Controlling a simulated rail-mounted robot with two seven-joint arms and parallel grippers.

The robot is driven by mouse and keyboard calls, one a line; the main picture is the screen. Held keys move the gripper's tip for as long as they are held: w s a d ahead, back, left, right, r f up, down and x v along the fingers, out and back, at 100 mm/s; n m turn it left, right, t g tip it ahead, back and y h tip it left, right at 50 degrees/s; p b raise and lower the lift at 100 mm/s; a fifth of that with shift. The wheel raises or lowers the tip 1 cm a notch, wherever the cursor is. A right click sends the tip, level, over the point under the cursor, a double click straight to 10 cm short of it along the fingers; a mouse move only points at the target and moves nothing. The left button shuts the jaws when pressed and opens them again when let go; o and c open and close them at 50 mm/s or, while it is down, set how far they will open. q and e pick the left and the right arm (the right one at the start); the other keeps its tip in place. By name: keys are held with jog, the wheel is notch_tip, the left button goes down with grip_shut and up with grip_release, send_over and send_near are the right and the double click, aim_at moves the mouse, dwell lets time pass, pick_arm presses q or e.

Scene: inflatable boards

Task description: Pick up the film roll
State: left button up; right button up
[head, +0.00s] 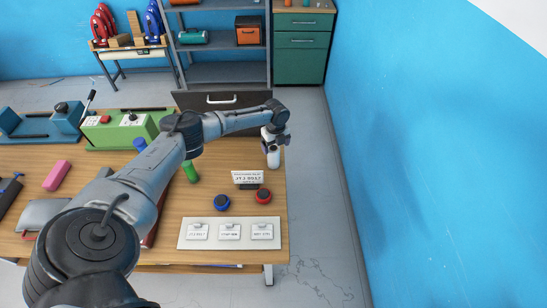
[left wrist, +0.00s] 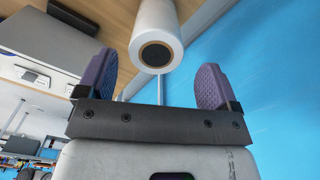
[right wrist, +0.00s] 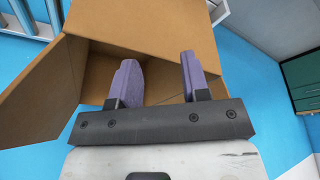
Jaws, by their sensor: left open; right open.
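The film roll (head: 273,158) is a white cylinder at the right edge of the wooden table. In the left wrist view the roll (left wrist: 154,35) shows its near end with a dark round core, centred between the fingers. My left gripper (head: 273,139) is over the roll, open, with its purple finger pads (left wrist: 157,70) on either side. I see gaps between the pads and the roll; I cannot tell how far the roll reaches between them. My right gripper (right wrist: 156,80) is open and empty, in front of an open cardboard box, and is outside the head view.
A green machine (head: 120,130) stands behind. The blue wall (head: 440,150) is to the right. The cardboard box (right wrist: 160,30) faces my right gripper.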

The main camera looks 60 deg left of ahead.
aim_at(274, 154)
pick_arm(q)
jog(key=shift+s+a+f, duration=0.1)
jog(key=shift+s+f, duration=0.05)
jog(key=shift+f, duration=1.35)
jog(key=shift+s+f, duration=0.1)
jog(key=shift+f, duration=1.4)
jog(key=c, duration=1.1)
jog(key=shift+r, duration=0.1)
